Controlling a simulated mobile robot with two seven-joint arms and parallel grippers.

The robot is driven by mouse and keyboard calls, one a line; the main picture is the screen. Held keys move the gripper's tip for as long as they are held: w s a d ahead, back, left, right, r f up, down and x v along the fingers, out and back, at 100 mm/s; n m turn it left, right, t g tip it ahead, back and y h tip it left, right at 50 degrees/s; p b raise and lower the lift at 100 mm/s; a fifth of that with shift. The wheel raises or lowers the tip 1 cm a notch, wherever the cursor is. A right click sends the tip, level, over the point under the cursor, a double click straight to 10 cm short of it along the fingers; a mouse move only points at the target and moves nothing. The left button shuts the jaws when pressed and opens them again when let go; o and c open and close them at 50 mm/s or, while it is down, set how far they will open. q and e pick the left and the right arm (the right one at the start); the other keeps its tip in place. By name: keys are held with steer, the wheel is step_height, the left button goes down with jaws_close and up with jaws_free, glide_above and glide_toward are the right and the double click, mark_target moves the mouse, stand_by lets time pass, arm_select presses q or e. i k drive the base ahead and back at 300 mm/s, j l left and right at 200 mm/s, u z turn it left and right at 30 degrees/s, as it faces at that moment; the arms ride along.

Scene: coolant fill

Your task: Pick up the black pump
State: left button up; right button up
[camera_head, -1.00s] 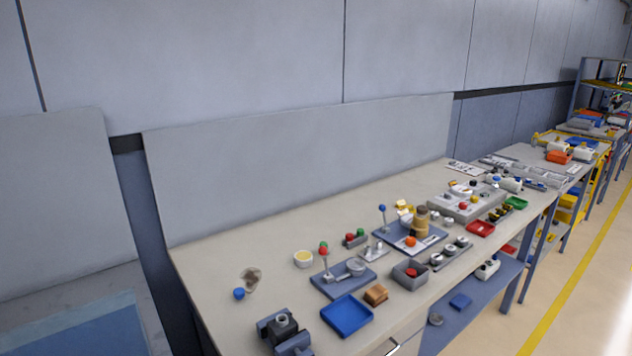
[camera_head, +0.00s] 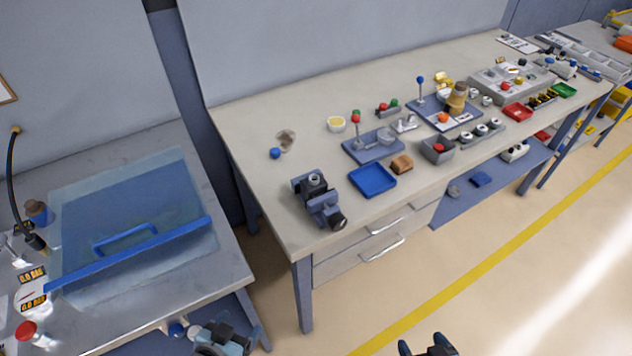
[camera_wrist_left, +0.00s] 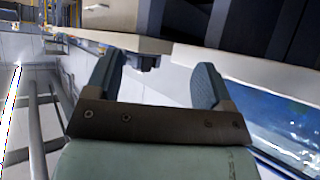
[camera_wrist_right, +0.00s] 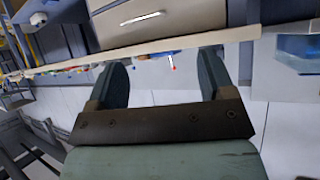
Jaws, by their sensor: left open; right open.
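I cannot pick out the black pump with certainty. A black curved hose (camera_head: 13,185) with a brass-coloured end rises at the far left of the head view, and a dark nozzle-like part (camera_head: 35,242) lies near its lower end on the left bench. A dark blue-grey and black clamp-like device (camera_head: 318,200) sits on the front left corner of the long bench. My left gripper (camera_head: 228,336) is open and empty in front of the left bench, low in the view. My right gripper (camera_head: 427,347) is open and empty over the floor at the bottom edge, partly cut off.
The left bench (camera_head: 225,250) carries a clear box with a blue handle (camera_head: 125,235), labels and a red cap (camera_head: 26,330). The long bench (camera_head: 250,130) holds a blue tray (camera_head: 372,180) and many small parts. Open floor (camera_head: 380,300) lies in front of its drawers.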

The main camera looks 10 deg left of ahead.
mark_target(311, 186)
steer(key=i+l, duration=0.15)
steer(key=l, duration=0.15)
steer(key=i+l, duration=0.15)
steer(key=l, duration=0.15)
steer(key=i+l, duration=0.2)
steer(key=i+l+u, duration=0.15)
steer(key=l+u, duration=0.7)
steer(key=i+j, duration=0.05)
